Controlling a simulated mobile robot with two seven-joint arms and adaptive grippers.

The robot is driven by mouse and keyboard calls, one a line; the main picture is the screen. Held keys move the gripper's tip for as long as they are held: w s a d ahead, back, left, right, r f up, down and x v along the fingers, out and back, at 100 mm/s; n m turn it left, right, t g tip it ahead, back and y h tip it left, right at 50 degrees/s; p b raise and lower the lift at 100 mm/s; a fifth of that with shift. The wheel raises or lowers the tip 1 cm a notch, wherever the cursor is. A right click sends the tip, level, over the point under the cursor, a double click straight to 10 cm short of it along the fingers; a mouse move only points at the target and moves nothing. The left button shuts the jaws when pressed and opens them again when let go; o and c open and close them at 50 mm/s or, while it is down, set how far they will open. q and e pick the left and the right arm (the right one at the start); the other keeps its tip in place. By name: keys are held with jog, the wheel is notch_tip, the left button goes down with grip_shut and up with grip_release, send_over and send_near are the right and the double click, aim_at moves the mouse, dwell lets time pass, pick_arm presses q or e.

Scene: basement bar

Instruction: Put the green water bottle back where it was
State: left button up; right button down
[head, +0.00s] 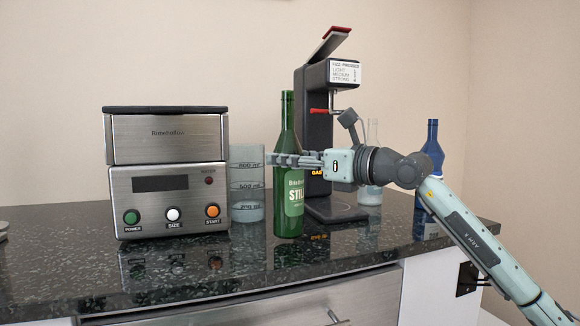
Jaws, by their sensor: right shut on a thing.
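The green water bottle (288,210) is upright over the dark counter, with its base at or just above the surface; I cannot tell for certain whether it touches. It has a pale green label. My right gripper (279,159) comes in from the right and is shut on the bottle at its shoulder, below the neck. The fingers hide part of the bottle there. My left gripper is not in view.
A steel machine (167,170) with three buttons stands left on the black speckled counter (90,272). A measuring cup (247,184) is close behind the bottle's left side. A black press machine (318,130), clear bottle (371,196) and blue bottle (432,150) stand right. The front counter strip is clear.

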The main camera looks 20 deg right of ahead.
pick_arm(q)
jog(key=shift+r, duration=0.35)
pick_arm(e)
jog(key=shift+f, duration=0.5)
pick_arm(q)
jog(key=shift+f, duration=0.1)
pick_arm(e)
jog(key=shift+f, duration=0.15)
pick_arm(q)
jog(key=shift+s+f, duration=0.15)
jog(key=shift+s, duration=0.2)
pick_arm(e)
jog(key=c, duration=0.6)
grip_release()
jog(key=shift+f, duration=0.1)
jog(key=shift+c, duration=0.2)
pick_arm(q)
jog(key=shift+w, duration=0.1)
pick_arm(e)
jog(key=shift+s, duration=0.1)
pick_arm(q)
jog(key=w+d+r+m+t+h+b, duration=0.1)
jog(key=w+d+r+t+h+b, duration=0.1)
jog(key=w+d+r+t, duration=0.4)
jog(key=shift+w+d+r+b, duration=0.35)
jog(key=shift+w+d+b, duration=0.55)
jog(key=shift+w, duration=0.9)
pick_arm(e)
jog(key=v, duration=1.2)
